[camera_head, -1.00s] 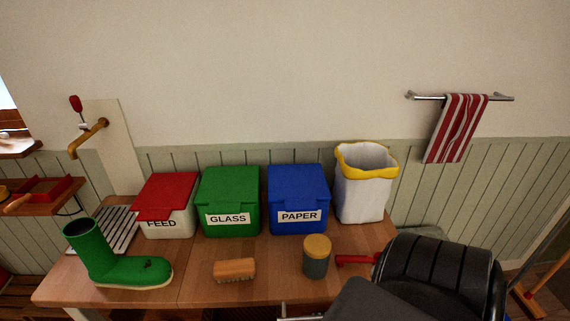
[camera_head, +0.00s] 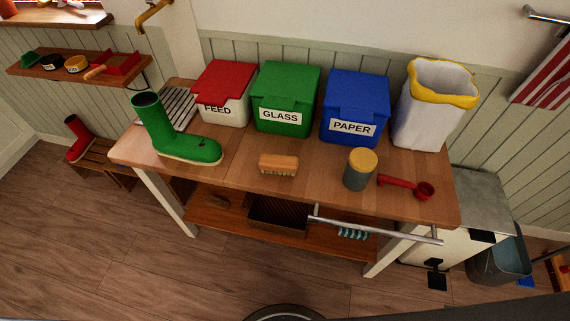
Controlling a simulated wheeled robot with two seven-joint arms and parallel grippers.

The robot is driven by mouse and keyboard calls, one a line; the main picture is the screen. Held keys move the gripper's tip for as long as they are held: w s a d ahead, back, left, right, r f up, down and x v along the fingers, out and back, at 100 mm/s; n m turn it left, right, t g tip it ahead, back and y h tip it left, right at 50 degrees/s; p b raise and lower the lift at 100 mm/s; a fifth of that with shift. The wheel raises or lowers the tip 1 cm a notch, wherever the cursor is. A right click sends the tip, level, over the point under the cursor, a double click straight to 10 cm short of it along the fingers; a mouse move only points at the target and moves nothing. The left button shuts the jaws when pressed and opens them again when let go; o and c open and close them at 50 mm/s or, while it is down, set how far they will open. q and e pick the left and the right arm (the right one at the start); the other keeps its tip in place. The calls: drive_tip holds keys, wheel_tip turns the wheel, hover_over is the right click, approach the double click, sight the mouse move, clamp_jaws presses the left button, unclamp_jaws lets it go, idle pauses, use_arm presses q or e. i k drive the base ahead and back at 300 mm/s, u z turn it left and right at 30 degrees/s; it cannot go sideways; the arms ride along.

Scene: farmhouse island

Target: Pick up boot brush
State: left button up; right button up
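The boot brush (camera_head: 278,165), with a wooden back and pale bristles facing down, lies near the front edge of the wooden island top (camera_head: 235,172), about midway along it. It is clear of the things around it. Neither of my grippers shows in the head view, so nothing is seen touching the brush.
Feed (camera_head: 222,95), glass (camera_head: 287,98) and paper (camera_head: 355,108) bins and a white bin (camera_head: 434,105) stand behind. A rail (camera_head: 375,230) juts out in front.

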sight(272, 163)
drive_tip(key=z, duration=0.3)
drive_tip(key=k, duration=1.1)
drive_tip(key=u, duration=1)
drive_tip(key=i, duration=0.55)
drive_tip(key=u, duration=0.05)
